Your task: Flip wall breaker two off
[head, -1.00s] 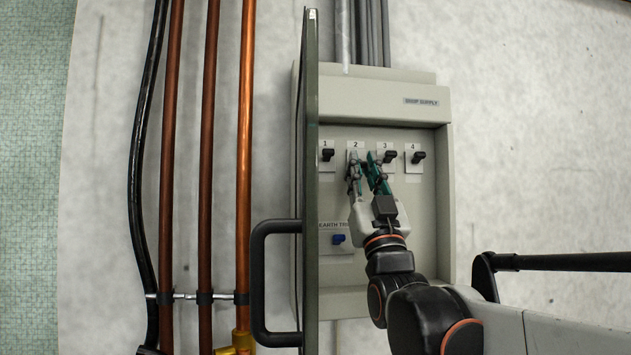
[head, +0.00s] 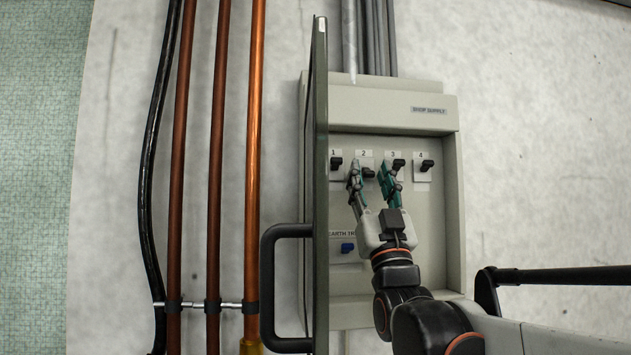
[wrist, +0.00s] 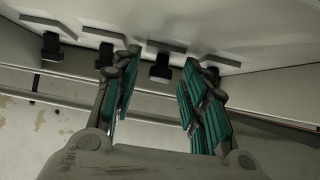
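Breaker two (head: 368,172) is a black lever on a white plate, second from left in the grey breaker panel. In the head view its lever sits a little lower than those of its neighbours. My gripper (head: 372,178) is open, with one green-padded finger on each side of breaker two and a gap around the lever. In the wrist view breaker two (wrist: 160,68) shows between the open fingers of my gripper (wrist: 155,85), apparently touching neither. The right finger in the head view is just below breaker three (head: 398,164).
Breaker one (head: 336,163) and breaker four (head: 427,165) flank the row. A blue earth trip switch (head: 347,248) sits below. The open panel door (head: 320,200) with its black handle (head: 268,290) stands close on the left. Pipes run up the wall further left.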

